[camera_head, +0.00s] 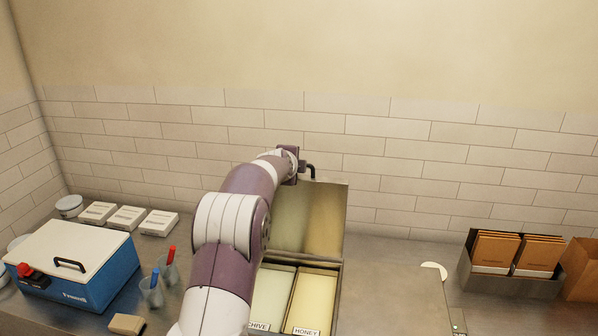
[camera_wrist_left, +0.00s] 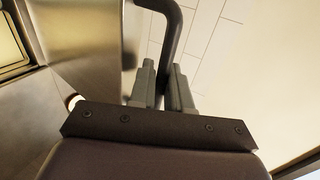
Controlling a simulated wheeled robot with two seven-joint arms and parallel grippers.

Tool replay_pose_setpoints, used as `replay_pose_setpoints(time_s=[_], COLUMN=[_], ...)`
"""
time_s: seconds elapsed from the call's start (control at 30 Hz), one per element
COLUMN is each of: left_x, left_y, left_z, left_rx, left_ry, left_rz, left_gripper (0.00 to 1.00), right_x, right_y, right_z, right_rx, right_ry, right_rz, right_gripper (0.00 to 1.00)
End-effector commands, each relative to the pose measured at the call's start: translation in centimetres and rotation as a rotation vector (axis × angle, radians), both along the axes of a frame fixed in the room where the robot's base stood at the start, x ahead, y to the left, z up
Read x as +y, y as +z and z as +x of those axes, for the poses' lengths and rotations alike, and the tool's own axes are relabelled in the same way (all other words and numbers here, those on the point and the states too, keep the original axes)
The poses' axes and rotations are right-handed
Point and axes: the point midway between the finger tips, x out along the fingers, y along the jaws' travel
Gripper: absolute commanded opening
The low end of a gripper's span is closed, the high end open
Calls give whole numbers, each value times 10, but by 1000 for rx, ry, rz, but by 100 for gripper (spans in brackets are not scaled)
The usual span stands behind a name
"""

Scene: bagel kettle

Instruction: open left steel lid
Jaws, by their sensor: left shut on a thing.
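The left steel lid (camera_head: 326,215) stands raised, near upright, at the back of the steel bin in the head view. In the left wrist view the lid (camera_wrist_left: 88,45) fills the upper left. Its dark bent handle (camera_head: 311,168) sticks out at the lid's top edge, and the handle (camera_wrist_left: 172,40) also shows in the wrist view. My left gripper (camera_head: 300,163) is at the lid's top, and in the wrist view its fingers (camera_wrist_left: 163,85) are shut around the handle. My left arm hides part of the lid and bin. My right gripper is not in view.
The open bin holds compartments labelled CHIVE (camera_head: 268,300) and HONEY (camera_head: 314,303). A blue-and-white box (camera_head: 75,265), cups with markers (camera_head: 152,290) and white packets (camera_head: 127,218) stand left. A rack of brown packets (camera_head: 515,262) stands right. The tiled wall (camera_head: 400,160) is close behind.

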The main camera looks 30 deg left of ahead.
Motion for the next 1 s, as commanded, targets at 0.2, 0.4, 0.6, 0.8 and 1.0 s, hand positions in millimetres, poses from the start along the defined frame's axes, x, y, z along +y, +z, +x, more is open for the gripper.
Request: replay_pose_setpoints(time_s=[0.2,0.4,0.6,0.8,1.0], left_x=[1,0,1,-1,-10], left_y=[-4,-4,-4,-3,10], left_z=[-1,-1,-1,-6,-40], left_rx=[12,11,9,7,2], left_ry=[-2,-2,-2,0,0], left_rz=[-3,-3,-4,-4,-1], left_gripper=[0,34,34,34,34], right_x=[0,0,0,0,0], right_y=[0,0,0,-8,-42], right_z=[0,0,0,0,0], right_rx=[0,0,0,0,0], right_ry=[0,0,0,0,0], right_rz=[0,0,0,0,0], right_gripper=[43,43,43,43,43])
